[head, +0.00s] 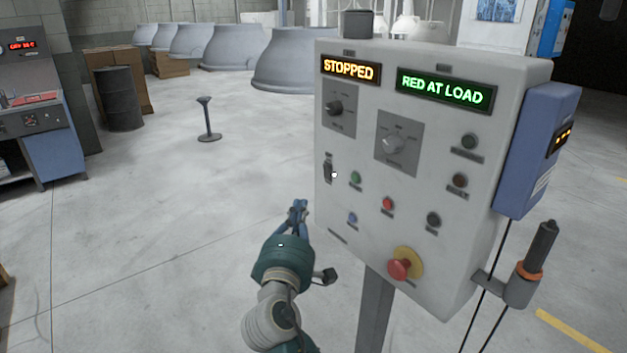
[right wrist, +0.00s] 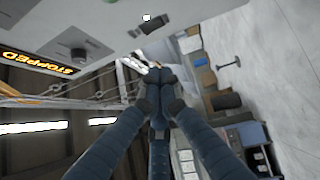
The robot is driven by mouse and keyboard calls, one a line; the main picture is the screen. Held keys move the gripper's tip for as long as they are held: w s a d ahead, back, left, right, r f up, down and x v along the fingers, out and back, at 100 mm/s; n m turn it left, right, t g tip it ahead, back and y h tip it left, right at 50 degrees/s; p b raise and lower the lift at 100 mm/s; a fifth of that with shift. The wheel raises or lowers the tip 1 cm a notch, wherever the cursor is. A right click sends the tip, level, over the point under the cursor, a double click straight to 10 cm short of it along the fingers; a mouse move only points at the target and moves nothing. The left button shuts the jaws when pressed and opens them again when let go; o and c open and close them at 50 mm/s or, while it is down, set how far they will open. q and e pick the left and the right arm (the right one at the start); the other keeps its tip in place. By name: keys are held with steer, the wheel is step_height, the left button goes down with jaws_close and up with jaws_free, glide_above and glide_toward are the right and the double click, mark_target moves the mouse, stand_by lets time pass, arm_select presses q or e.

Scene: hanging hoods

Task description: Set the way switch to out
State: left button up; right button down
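The grey control box (head: 340,215) stands on a post at the right of the head view. A small toggle switch (head: 328,171) with a pale tip sits at its left edge, between small labels too blurred to read; it looks like the way switch. The tip points to the right in the head view. The toggle also shows at the top of the right wrist view (right wrist: 141,27). My right gripper (head: 298,207) is below and left of the toggle, apart from the box. Its fingertips (right wrist: 155,78) meet with nothing between them. My left gripper is out of view.
The box carries two rotary knobs (head: 335,107) (head: 394,143), several push buttons and a red emergency knob (head: 399,269). Displays read STOPPED (head: 350,69) and RED AT LOAD (head: 441,88). A blue unit (head: 533,150) is on its right side.

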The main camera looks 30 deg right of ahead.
steer(key=p, duration=0.3)
glide_toward(322, 164)
steer(key=w+a, duration=0.2)
steer(key=w, duration=0.1)
steer(key=d+p, duration=0.1)
steer(key=d, duration=0.3)
steer(key=shift+w+d+p, duration=0.15)
steer(key=shift+d+p, duration=0.05)
steer(key=shift+p, duration=0.1)
steer(key=shift+d+r, duration=0.25)
steer(key=shift+r, duration=0.05)
steer(key=shift+w, duration=0.1)
